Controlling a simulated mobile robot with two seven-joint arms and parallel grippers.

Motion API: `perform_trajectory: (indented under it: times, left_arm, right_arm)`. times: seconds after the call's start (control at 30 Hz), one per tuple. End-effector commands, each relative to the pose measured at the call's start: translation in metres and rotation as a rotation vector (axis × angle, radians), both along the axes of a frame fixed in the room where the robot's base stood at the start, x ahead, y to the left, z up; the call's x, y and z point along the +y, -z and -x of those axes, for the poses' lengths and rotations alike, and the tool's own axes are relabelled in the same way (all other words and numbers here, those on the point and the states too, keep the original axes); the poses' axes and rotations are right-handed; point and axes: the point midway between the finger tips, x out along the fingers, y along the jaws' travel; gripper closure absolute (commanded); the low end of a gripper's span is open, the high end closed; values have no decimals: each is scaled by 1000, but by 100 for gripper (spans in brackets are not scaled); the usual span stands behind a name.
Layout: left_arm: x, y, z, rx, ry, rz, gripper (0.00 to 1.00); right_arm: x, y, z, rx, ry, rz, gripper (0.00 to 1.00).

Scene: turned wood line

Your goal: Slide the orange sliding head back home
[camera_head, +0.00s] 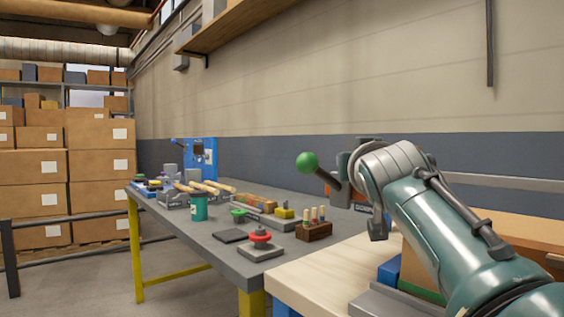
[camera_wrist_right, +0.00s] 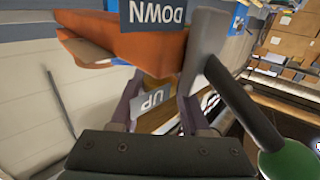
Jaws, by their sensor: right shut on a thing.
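The orange sliding head (camera_wrist_right: 150,48) fills the upper part of the right wrist view. A grey DOWN plate (camera_wrist_right: 156,14) shows at its upper edge, and an UP plate (camera_wrist_right: 154,104) sits lower, between my fingers. In the head view only a bit of orange (camera_head: 328,190) shows beside my wrist. A dark lever with a green ball (camera_head: 307,163) sticks out to the left; the ball also shows in the wrist view (camera_wrist_right: 290,160). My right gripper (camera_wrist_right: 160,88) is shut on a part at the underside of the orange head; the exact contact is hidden. My left gripper is out of view.
A grey workbench (camera_head: 225,252) holds a red emergency button (camera_head: 260,235), a teal can (camera_head: 199,208), a tool block (camera_head: 313,231) and turned wood pieces. A blue machine (camera_head: 200,155) stands at its far end. A pale wooden table top (camera_head: 310,278) is near me. Stacked cartons (camera_head: 40,170) stand far left.

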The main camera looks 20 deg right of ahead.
Motion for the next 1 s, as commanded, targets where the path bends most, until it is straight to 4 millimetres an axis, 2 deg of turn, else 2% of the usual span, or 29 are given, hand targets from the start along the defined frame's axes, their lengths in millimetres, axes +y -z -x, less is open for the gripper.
perform_trajectory:
  times: [0.03,0.07,0.3,0.67,0.77,1.0]
  left_arm:
    - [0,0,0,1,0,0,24]
    - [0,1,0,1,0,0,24]
    - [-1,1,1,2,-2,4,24]
    - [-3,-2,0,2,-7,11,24]
    - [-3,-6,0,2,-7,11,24]
    - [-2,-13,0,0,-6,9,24]
  right_arm:
    - [2,4,-1,8,-4,-2,100]
    - [2,4,-1,8,-4,-2,51]
    - [1,3,0,6,-3,-1,24]
    - [3,1,5,4,-2,-1,24]
    - [8,1,15,3,-3,-2,24]
    - [24,2,54,6,-4,-4,24]
